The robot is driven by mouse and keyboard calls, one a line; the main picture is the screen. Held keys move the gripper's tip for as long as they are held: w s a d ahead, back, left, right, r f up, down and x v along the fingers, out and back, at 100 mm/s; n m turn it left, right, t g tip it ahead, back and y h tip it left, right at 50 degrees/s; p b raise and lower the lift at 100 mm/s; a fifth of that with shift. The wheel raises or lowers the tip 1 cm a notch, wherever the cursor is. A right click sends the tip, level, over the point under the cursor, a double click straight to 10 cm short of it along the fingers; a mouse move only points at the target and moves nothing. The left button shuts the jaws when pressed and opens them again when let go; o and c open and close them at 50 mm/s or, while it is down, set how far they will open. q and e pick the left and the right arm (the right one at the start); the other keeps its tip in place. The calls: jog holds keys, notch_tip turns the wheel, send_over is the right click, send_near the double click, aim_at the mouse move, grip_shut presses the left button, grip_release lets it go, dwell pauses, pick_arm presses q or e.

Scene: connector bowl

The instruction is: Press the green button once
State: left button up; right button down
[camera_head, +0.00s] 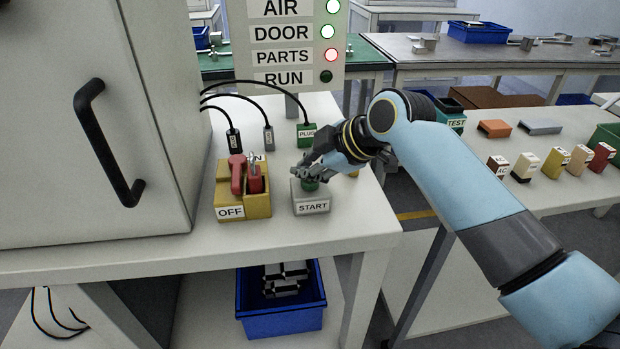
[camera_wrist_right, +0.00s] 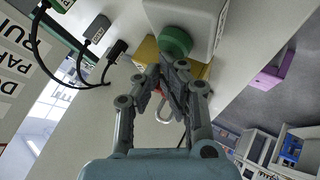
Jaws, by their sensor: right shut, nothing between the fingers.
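The green button (camera_head: 309,185) sits on top of a grey box (camera_head: 312,207) labelled START, on the white table. In the wrist view the button (camera_wrist_right: 174,40) shows as a green disc on the pale box (camera_wrist_right: 200,18). My right gripper (camera_head: 306,171) is shut and empty, just above the button and partly covering it. In the wrist view its fingertips (camera_wrist_right: 168,66) are together close to the button's edge; I cannot tell whether they touch it. My left gripper is not in view.
A yellow switch box (camera_head: 229,212) marked OFF, with a red handle and a padlock, stands left of the START box. A grey cabinet (camera_head: 60,130) fills the left. The sign panel (camera_head: 290,90) shows AIR and DOOR lit green, PARTS red, RUN dark. Plugs (camera_head: 306,131) lie behind.

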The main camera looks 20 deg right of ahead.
aim_at(308, 181)
jog(key=shift+f, duration=0.4)
jog(key=shift+r, duration=0.1)
dwell(0.5)
jog(key=shift+r+p, duration=0.85)
notch_tip(308, 181, up, 5)
jog(key=p, duration=0.5)
jog(key=shift+r, duration=0.1)
dwell(0.4)
